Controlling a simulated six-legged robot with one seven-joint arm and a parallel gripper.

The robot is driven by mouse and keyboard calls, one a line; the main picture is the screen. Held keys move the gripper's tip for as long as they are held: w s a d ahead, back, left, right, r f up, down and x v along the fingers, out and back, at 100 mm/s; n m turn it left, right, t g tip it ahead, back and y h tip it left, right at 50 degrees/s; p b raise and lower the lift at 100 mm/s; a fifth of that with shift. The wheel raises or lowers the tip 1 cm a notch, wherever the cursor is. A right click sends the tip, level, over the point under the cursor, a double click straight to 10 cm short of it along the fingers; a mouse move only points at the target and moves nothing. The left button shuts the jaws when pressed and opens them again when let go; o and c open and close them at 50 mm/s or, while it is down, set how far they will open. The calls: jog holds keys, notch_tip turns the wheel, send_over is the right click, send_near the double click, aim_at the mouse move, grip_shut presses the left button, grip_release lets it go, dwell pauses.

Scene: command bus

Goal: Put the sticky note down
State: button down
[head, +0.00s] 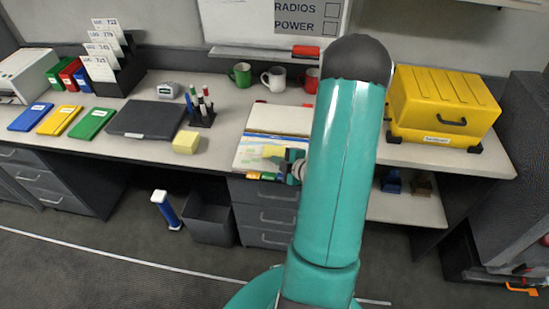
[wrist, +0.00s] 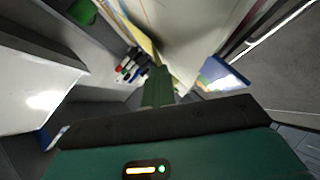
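A pale yellow block that looks like a sticky note pad (head: 186,142) lies on the desk, left of the open map binder (head: 289,119). My gripper (head: 282,160) is over the front part of the binder, to the right of the yellow block and apart from it. My arm hides part of the gripper and the binder's right side. In the wrist view a dark green finger part of my gripper (wrist: 158,88) points up the picture.
Mugs (head: 274,79) line the back. A yellow case (head: 443,103) sits at right. A bin (head: 209,218) is below the desk edge.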

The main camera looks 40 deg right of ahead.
jog(key=shift+w+a+f, duration=0.15)
jog(key=shift+w, duration=0.15)
jog(key=shift+s, duration=0.4)
jog(key=shift+w, duration=0.2)
jog(key=shift+s+f, duration=0.15)
jog(key=shift+s, duration=0.05)
jog(key=shift+w+f, duration=0.1)
jog(key=shift+f, duration=0.05)
jog(key=c, duration=2)
grip_release()
jog(key=shift+c, duration=0.2)
